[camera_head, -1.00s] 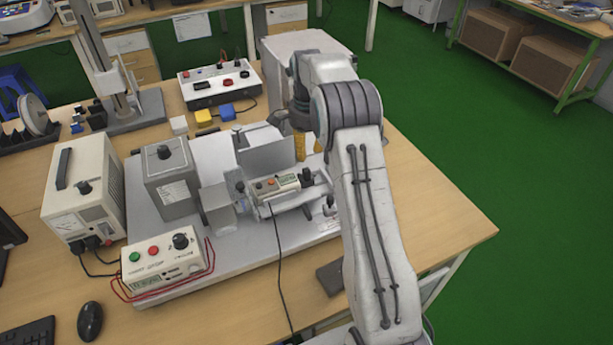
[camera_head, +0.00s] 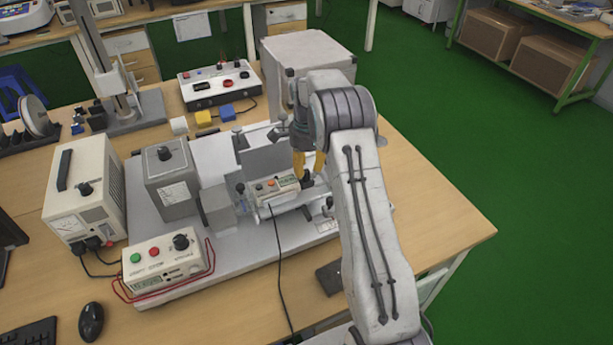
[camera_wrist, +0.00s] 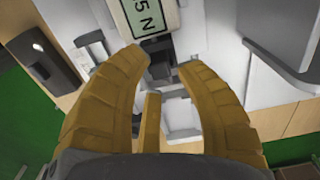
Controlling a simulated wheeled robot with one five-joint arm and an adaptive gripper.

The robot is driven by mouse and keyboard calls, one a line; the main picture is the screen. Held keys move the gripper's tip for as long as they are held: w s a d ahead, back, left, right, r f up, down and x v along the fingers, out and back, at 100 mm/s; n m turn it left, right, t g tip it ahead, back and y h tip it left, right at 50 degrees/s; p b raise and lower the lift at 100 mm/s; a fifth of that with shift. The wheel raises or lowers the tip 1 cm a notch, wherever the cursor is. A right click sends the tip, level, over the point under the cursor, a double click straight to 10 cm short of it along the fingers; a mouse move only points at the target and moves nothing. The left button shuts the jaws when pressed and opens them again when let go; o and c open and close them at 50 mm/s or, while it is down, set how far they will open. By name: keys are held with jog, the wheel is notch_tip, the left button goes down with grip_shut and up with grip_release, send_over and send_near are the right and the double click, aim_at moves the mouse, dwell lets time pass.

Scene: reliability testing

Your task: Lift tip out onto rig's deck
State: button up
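The rig is a grey baseplate (camera_head: 275,243) with a small beige force gauge (camera_head: 272,188) mounted on it. A dark fitting (camera_head: 307,181) sits at the gauge's right end; I cannot tell the tip apart from it. In the wrist view the gauge's display (camera_wrist: 150,18) reads "5 N", and the dark fitting (camera_wrist: 160,52) lies beyond my fingertips. My gripper (camera_head: 309,172), with yellow fingers, is over the gauge's right end. In the wrist view my gripper (camera_wrist: 163,64) is open, its fingertips apart on either side of the fitting, with nothing clearly held.
A grey upright plate (camera_head: 265,160) stands close behind the gauge. A grey box (camera_head: 172,185) and a control box (camera_head: 165,262) with red leads are to the left. A large pale box (camera_head: 305,60) stands behind. Bare wooden table (camera_head: 430,220) lies to the right.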

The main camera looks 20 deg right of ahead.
jog(key=shift+f, duration=0.95)
jog(key=shift+o, duration=0.3)
grip_shut()
